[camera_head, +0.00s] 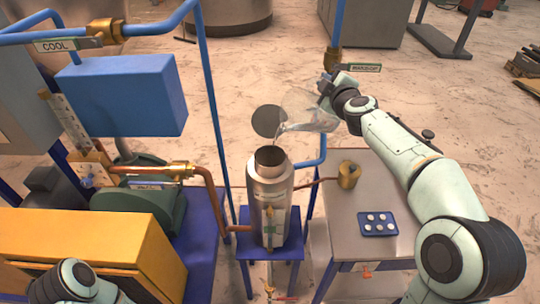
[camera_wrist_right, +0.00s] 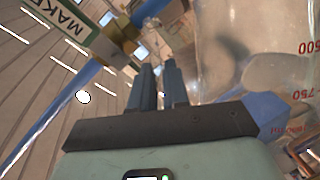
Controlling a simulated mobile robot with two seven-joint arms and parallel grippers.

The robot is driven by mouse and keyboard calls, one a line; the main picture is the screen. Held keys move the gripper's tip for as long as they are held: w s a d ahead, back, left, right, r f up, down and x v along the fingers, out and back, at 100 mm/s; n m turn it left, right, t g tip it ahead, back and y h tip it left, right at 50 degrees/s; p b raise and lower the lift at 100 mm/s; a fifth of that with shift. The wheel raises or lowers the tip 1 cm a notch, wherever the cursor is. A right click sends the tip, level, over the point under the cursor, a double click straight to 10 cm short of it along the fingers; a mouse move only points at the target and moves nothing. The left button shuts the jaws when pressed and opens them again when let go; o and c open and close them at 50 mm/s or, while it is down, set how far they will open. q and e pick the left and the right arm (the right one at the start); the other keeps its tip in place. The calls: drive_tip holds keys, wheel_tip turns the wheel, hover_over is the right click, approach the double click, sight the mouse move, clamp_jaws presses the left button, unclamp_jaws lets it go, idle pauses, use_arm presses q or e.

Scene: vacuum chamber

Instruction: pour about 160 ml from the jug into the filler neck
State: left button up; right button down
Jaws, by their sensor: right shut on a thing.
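The clear jug (camera_head: 308,112) is tilted, its spout pointing left and down, above and slightly right of the filler neck (camera_head: 270,157). A thin pale streak, seemingly liquid, runs from the spout towards the neck's open mouth. The neck tops a steel cylinder (camera_head: 269,195), and its dark round lid (camera_head: 268,121) stands open behind. My right gripper (camera_head: 328,88) is shut on the jug at its right end. In the right wrist view, the jug (camera_wrist_right: 255,65) shows red 500 and 750 marks beside the gripper's blue fingers (camera_wrist_right: 160,88); the liquid level is unclear. My left gripper is out of view.
A side table (camera_head: 385,190) at right holds a brass fitting (camera_head: 348,175) and a blue tray (camera_head: 378,223) with several pale discs. Blue pipes rise beside the cylinder. A blue box (camera_head: 125,95) and a yellow cabinet (camera_head: 90,245) stand at left.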

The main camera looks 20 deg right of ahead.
drive_tip(key=shift+a+r+n, duration=0.2)
drive_tip(key=shift+a+n, duration=0.1)
idle(1.6)
